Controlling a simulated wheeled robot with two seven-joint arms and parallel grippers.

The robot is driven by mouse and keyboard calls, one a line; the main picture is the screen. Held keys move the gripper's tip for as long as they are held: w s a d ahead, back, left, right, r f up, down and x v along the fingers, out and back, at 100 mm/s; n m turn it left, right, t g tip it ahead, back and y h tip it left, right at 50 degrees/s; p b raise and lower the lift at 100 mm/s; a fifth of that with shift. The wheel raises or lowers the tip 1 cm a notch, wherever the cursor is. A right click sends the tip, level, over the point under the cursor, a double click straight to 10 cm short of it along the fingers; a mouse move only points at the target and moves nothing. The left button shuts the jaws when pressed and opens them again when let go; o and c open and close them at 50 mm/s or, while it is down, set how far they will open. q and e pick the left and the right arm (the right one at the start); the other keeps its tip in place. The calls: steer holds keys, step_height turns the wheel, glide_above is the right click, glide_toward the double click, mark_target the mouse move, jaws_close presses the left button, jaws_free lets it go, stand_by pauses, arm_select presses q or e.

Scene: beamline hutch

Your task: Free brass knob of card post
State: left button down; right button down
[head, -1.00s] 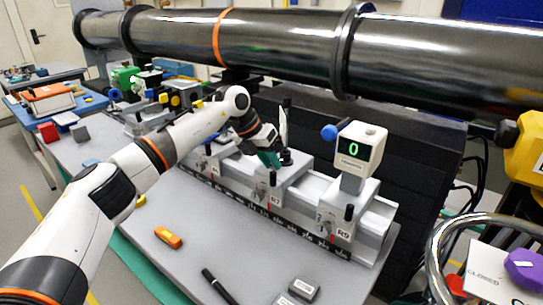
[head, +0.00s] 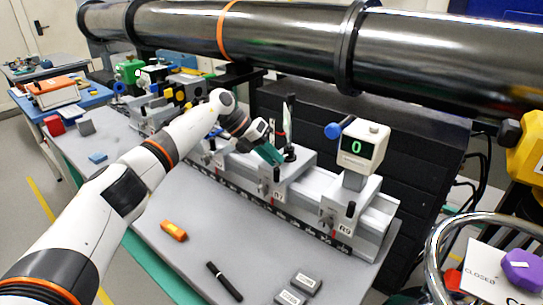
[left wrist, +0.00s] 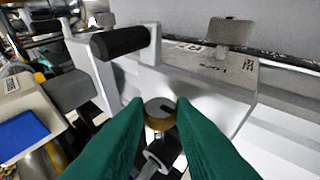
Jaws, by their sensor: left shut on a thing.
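My left gripper (head: 270,154) has green fingers and reaches down to the R7 carriage (head: 283,186) on the rail. In the left wrist view, its fingertips (left wrist: 160,112) are shut on a small round knob (left wrist: 159,106) with a brass side and a grey, dark-marked top. Part of a metal fitting shows below the knob, between the fingers. In the head view a thin, dark upright post (head: 290,115) stands behind the fingers, with a dark round base; the fingers hide the knob there. My right gripper is not in view.
The R9 carriage (head: 345,215) with a display box (head: 362,146) reading 0 stands to the right. A large black pipe (head: 290,40) runs behind. An orange block (head: 174,231), a black marker (head: 224,282) and grey blocks (head: 305,284) lie on the bench, which is otherwise clear in front.

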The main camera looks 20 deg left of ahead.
arm_select(q)
steer(key=c, duration=1.2)
jaws_free()
steer(key=shift+c, duration=0.2)
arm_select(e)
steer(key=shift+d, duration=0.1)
arm_select(q)
steer(key=shift+f, duration=0.1)
steer(key=shift+s, duration=0.1)
